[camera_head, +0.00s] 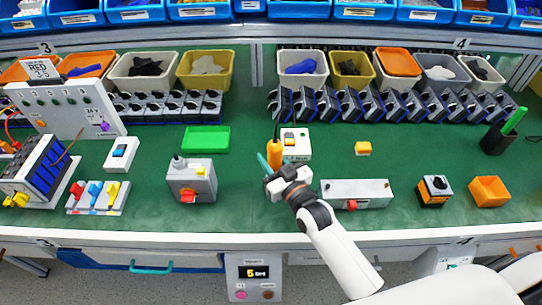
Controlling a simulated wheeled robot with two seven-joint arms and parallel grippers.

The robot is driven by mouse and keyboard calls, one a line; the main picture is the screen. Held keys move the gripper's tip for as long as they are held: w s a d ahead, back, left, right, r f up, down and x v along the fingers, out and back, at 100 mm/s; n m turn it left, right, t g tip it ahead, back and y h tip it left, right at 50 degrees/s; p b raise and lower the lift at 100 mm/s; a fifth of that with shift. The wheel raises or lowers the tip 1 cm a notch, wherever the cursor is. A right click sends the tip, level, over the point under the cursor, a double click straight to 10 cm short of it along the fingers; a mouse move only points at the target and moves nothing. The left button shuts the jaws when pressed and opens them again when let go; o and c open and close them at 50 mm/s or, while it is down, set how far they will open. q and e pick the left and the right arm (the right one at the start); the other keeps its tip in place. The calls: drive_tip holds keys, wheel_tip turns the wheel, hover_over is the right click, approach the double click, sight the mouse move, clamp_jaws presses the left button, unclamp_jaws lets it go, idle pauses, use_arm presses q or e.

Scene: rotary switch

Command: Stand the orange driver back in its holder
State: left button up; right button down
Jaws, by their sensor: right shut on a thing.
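The orange driver (274,153) is held in my right gripper (271,168), which is shut on it. Its orange handle looks roughly upright above the green worktop, in front of a small white box with a yellow-orange top. A teal piece shows beside the handle at the fingertips; I cannot tell what it is. The driver's lower end is hidden by the gripper. A black holder (495,141) stands at the far right, with a green-handled tool (514,121) leaning out of it. It is well apart from my right gripper. My left gripper is not in view.
A grey box with a red knob (352,194) lies right of my gripper. A small orange block (362,148) sits behind. Bins and switch rows line the back.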

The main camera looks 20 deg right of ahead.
drive_tip(key=shift+f, duration=0.5)
idle(0.8)
drive_tip(key=c, duration=0.9)
unclamp_jaws()
drive_tip(key=shift+f, duration=0.1)
drive_tip(key=shift+s, duration=0.15)
drive_tip(key=b+v, duration=0.1)
drive_tip(key=v, duration=1.1)
drive_tip(key=shift+f, duration=0.1)
